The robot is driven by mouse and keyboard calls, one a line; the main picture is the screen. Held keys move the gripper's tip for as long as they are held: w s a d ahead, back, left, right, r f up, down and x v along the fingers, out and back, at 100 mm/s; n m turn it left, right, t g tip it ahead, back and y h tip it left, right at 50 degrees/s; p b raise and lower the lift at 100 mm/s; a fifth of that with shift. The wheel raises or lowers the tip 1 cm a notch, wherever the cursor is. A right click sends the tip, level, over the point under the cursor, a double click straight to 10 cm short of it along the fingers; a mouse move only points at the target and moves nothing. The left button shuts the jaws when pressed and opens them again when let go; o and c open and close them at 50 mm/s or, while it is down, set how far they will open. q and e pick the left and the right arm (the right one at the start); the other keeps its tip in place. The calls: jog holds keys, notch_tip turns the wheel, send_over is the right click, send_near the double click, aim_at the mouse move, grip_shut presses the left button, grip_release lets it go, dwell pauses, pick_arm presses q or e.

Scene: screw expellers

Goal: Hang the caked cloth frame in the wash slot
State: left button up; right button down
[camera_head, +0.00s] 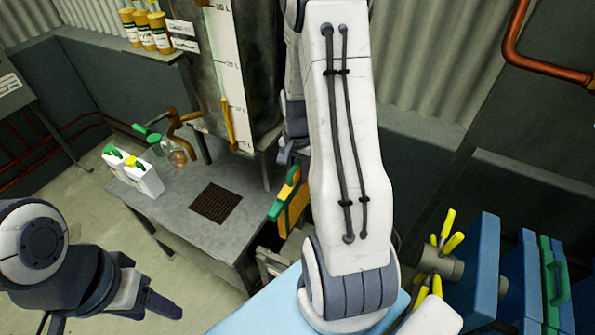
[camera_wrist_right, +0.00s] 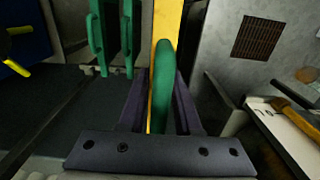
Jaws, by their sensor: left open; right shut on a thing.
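My right gripper (camera_wrist_right: 160,95) is shut on the green handle (camera_wrist_right: 161,85) of a yellow frame (camera_wrist_right: 166,22). In the head view the yellow-and-green frame (camera_head: 292,207) hangs tilted beside my right forearm, in front of the metal table's right end. The cloth face and any cake on it cannot be made out. My right gripper (camera_head: 291,152) is partly hidden behind the arm there. My left gripper (camera_head: 148,300) is open and empty at the lower left, over the floor. I cannot make out a wash slot for certain.
A metal table (camera_head: 225,240) with a dark grate (camera_head: 215,203) and white bottles (camera_head: 143,176) stands left of the frame, under a graduated tank (camera_head: 235,70). Blue plates (camera_head: 470,265) and a green-handled frame (camera_head: 553,280) stand at right. Green handles (camera_wrist_right: 112,38) show in the wrist view.

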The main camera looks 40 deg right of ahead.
notch_tip(320, 180, down, 13)
jog(key=b, duration=1.1)
jog(key=shift+s, duration=0.1)
notch_tip(320, 180, down, 13)
jog(key=b, duration=0.9)
jog(key=c, duration=0.5)
grip_release()
jog(key=shift+r, duration=0.1)
notch_tip(320, 180, up, 10)
jog(key=shift+r, duration=0.2)
